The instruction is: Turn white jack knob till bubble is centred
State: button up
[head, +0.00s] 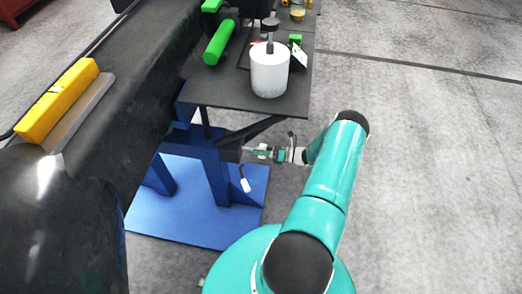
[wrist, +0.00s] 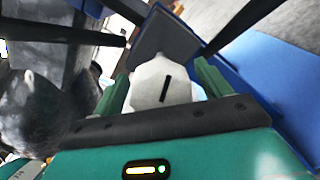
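A white faceted knob (wrist: 160,84) with a black line mark shows in the wrist view. My gripper (wrist: 160,92) has one green finger on each side of it. The fingers stand apart around the knob; a narrow gap seems to show on the right, and contact is not clear. In the head view my gripper (head: 258,152) is beside the blue stand, below the dark shelf; the knob is not clear there. A yellow level (head: 58,98) lies on the black casting (head: 130,85) at left. Its small vial shows, but the bubble is too small to read.
The dark shelf (head: 225,90) above my gripper holds a white cylinder (head: 270,72) and a green cylinder (head: 219,43). The blue stand (head: 205,212) has a wide foot, with a white tag (head: 245,185) hanging over it. The floor at right is clear.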

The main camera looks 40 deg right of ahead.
jog(key=v, duration=1.3)
jog(key=shift+s+d, duration=0.25)
jog(key=shift+s, duration=0.05)
